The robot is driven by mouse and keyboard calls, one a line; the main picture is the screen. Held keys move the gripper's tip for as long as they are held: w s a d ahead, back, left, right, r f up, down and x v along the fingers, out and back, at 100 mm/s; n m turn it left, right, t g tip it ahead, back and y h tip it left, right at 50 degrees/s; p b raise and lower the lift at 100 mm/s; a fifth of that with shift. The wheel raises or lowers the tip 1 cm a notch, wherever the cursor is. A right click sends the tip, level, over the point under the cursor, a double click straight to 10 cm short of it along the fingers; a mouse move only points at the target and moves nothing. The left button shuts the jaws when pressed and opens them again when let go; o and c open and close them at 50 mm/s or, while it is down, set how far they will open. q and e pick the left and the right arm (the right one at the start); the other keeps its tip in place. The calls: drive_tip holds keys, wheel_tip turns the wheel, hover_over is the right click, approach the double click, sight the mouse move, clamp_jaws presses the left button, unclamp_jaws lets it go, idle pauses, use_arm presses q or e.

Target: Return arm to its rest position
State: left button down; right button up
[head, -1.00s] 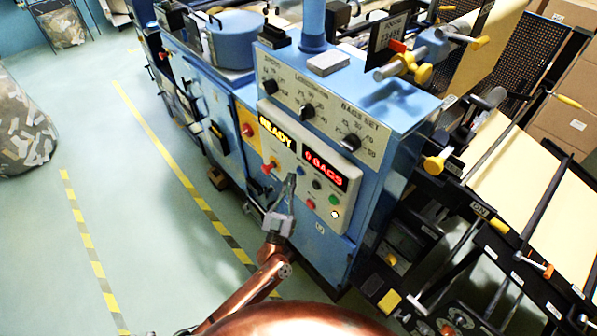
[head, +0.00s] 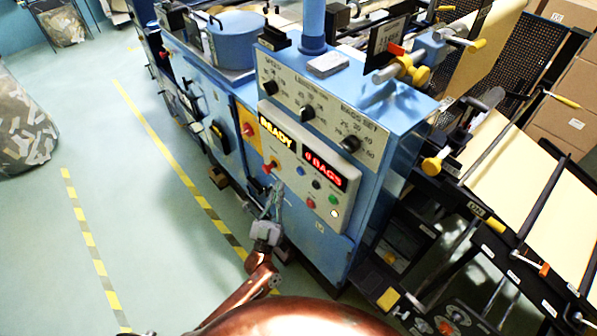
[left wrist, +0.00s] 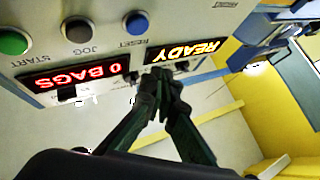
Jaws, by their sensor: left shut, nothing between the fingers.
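My left gripper (head: 274,194) is shut and empty in front of the blue machine's control panel (head: 352,208), a little below and left of the READY display (head: 277,131). It hangs apart from the panel as far as I can tell. In the left wrist view its dark fingers (left wrist: 166,92) are together, in front of the panel's edge. The red display (head: 325,171) reads 0 BAGS; it also shows in the left wrist view (left wrist: 75,76). My right gripper is not in view.
The blue machine (head: 385,120) with its knobs fills the middle. Black racks with a kraft sheet (head: 520,165) stand at right. Stacked boxes (head: 565,110) are at far right. Open green floor (head: 110,190) with yellow-black tape lies left, beside a bin of scraps (head: 22,125).

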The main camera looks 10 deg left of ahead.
use_arm(q)
drive_tip(key=shift+f, duration=0.1)
idle(0.3)
